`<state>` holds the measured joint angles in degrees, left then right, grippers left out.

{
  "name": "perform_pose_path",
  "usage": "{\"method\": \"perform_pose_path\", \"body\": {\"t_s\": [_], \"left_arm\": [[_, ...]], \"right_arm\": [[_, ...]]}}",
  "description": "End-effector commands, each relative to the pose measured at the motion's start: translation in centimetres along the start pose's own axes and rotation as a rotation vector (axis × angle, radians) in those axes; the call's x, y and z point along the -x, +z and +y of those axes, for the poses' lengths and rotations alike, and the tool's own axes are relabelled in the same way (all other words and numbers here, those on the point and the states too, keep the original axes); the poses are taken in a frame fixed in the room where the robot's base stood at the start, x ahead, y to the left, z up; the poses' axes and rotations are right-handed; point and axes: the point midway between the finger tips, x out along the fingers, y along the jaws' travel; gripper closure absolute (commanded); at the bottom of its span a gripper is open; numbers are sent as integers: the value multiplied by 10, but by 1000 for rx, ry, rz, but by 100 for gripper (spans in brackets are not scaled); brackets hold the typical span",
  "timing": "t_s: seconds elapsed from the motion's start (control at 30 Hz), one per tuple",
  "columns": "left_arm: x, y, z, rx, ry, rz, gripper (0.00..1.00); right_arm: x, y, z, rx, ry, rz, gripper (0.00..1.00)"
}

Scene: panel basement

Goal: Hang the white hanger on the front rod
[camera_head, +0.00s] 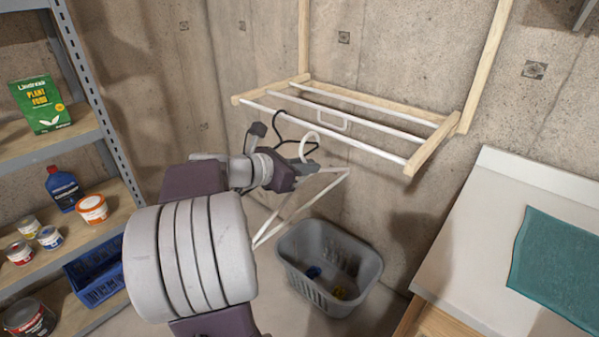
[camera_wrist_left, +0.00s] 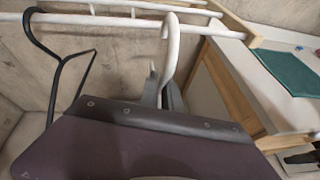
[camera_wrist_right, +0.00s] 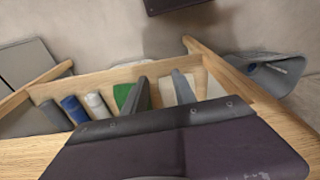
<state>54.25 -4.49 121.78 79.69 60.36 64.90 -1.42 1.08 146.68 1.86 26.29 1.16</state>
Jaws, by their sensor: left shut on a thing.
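My left gripper (camera_head: 304,169) is shut on the white hanger near the base of its hook (camera_head: 311,137). The hanger's pale triangular frame (camera_head: 326,190) hangs tilted below the gripper. The front rod (camera_head: 350,142) is the nearest white bar of the wood-framed wall rack. In the head view the hook's top shows just below this rod; I cannot tell whether they touch. The hook also shows in the left wrist view (camera_wrist_left: 172,45), in front of the rods. My right gripper (camera_wrist_right: 159,92) is open and empty in the right wrist view, and is outside the head view.
A dark hook-shaped wire (camera_head: 281,122) is left of the white hook, close to the front rod. A grey laundry basket (camera_head: 327,292) stands below. A counter with a teal cloth (camera_head: 560,262) is right; a loaded shelf (camera_head: 45,148) is left. A wooden compartment (camera_wrist_right: 95,78) holds bottles.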

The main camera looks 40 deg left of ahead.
Motion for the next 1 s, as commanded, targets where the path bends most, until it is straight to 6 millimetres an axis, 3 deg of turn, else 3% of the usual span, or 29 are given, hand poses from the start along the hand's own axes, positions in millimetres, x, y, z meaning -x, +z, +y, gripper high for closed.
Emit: {"method": "perform_pose_path", "body": {"t_s": [1.0], "left_arm": [[-92,36,17,-1,-1,0,100]], "right_arm": [[8,-1,0,0,0,0,67]]}}
